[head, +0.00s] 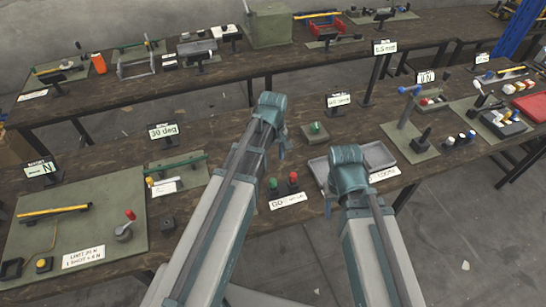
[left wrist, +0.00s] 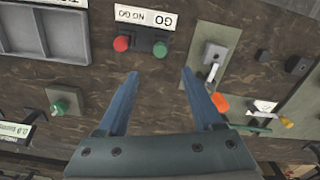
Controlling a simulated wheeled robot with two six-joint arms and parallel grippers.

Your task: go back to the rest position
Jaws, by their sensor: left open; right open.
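The near bench holds a GO / NO GO label (head: 288,201) with a green and a red button, a grey tray (head: 378,152), and a green plate (head: 30,240) with a red-knobbed lever (head: 126,227). A 30 deg sign (head: 163,131) stands behind. A second bench runs behind.

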